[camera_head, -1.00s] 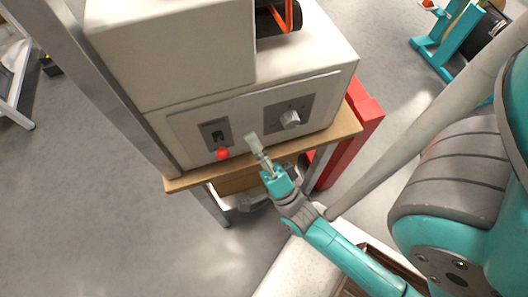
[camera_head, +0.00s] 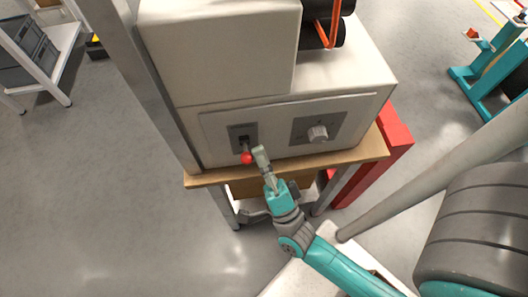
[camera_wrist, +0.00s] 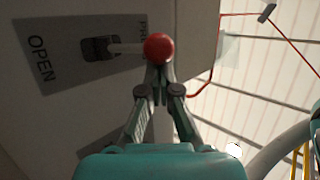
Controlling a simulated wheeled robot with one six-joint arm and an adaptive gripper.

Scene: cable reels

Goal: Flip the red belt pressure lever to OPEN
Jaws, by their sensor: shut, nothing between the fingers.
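The pressure lever is a short pale shaft with a red ball knob (camera_head: 246,158). It comes out of a slot in a dark plate (camera_head: 236,131) on the front of the beige machine. In the wrist view the knob (camera_wrist: 158,46) is at top centre, and the shaft runs left to the slot. The word OPEN is on the plate (camera_wrist: 40,75) left of the slot; lettering to the right is partly hidden. My gripper (camera_head: 261,152) is shut and empty, its tips just right of the knob. In the wrist view the gripper (camera_wrist: 158,75) is right below the knob; I cannot tell whether they touch.
A pale rotary knob (camera_head: 317,133) on a grey plate is right of the lever. The machine stands on a wooden shelf (camera_head: 215,177). A grey metal post (camera_head: 145,85) rises at its left, and a red cabinet (camera_head: 395,135) stands at its right.

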